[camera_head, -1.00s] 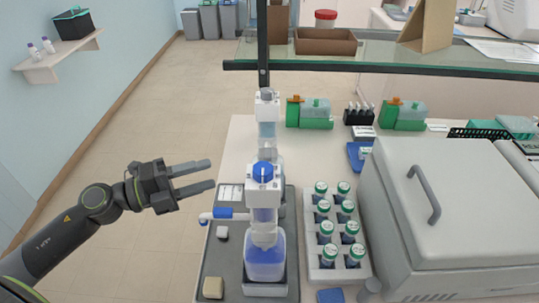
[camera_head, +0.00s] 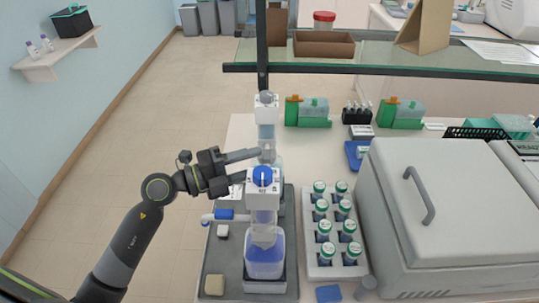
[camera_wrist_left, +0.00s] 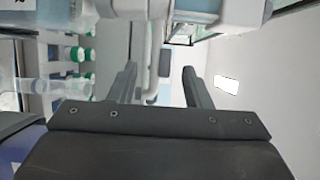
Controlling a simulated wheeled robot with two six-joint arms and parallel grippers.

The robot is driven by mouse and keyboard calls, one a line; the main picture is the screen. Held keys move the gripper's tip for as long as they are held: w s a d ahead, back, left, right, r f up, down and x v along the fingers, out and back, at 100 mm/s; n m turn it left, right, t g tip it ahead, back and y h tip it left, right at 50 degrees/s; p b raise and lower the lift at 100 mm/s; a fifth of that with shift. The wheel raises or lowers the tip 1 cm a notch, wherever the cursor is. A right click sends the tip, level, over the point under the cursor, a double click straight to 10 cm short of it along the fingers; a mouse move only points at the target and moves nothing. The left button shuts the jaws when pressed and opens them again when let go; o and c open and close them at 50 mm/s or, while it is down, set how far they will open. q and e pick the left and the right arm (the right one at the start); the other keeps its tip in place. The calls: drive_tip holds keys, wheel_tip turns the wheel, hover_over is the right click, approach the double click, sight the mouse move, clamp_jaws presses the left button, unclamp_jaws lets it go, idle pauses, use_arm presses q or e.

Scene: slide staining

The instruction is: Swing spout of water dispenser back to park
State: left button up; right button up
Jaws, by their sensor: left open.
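A bottle-top dispenser with a blue cap (camera_head: 264,205) stands near the front of the dark tray, with blue liquid in its bottle. Its thin white spout (camera_head: 212,217), with a blue sleeve, points left over the tray. A second dispenser (camera_head: 266,112) with a white top stands behind it. I cannot read which one is for water. My left gripper (camera_head: 250,165) is open, its fingers pointing right, between the two dispenser heads. The front head partly hides the lower finger. In the left wrist view the open fingers (camera_wrist_left: 158,85) have a pale tube between or beyond them. My right gripper is not seen.
A white rack (camera_head: 312,262) of green-capped bottles stands right of the front dispenser. A large grey lidded machine (camera_head: 455,225) fills the right. A glass shelf (camera_head: 400,68) on a dark post (camera_head: 262,45) crosses behind. The floor on the left is open.

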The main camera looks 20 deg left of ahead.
sight(270, 158)
use_arm(q)
drive_tip(key=shift+x, duration=2.45)
clamp_jaws()
